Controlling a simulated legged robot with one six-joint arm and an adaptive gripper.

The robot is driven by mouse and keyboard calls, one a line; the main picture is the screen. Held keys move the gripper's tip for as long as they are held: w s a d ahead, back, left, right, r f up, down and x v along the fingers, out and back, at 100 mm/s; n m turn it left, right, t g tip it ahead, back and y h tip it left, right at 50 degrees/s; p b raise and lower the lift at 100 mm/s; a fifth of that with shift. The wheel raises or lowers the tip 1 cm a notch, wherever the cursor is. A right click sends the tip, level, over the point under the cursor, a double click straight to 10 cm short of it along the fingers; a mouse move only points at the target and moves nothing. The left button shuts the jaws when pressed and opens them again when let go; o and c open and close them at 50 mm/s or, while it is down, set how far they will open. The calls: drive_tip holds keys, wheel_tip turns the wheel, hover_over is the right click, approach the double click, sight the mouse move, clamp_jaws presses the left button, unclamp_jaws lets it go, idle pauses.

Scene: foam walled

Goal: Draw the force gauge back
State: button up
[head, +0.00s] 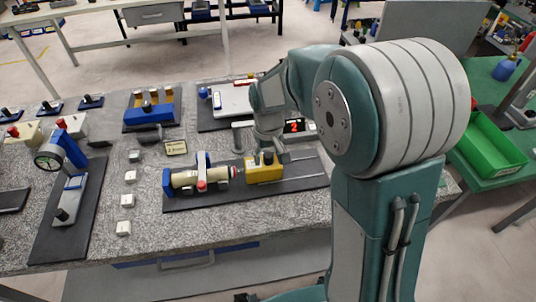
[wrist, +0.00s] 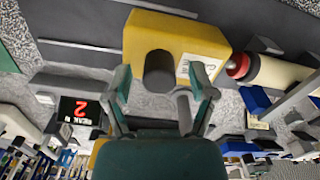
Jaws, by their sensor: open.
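The force gauge, a yellow block (head: 263,173) with a dark upright knob, sits on a dark base plate on the grey speckled bench. In the wrist view the yellow block (wrist: 188,32) fills the top middle, and its dark knob (wrist: 159,70) points toward me. My gripper (head: 270,150) is above the block, partly hiding it. In the wrist view my gripper (wrist: 162,84) is open, one finger on each side of the knob. I cannot tell whether either finger touches it.
A cream cylinder (head: 187,180) in blue clamps lies left of the block, with a red tip by it. A display (head: 293,126) reading a red 2 stands behind. The base plate (head: 305,183) has bare room and rails to the right. A wheeled blue fixture stands far left.

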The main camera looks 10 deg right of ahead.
drive_tip(key=shift+c, duration=0.3)
clamp_jaws()
drive_tip(key=shift+d, duration=2.7)
drive_tip(key=shift+o, duration=0.3)
unclamp_jaws()
drive_tip(key=shift+d, duration=0.2)
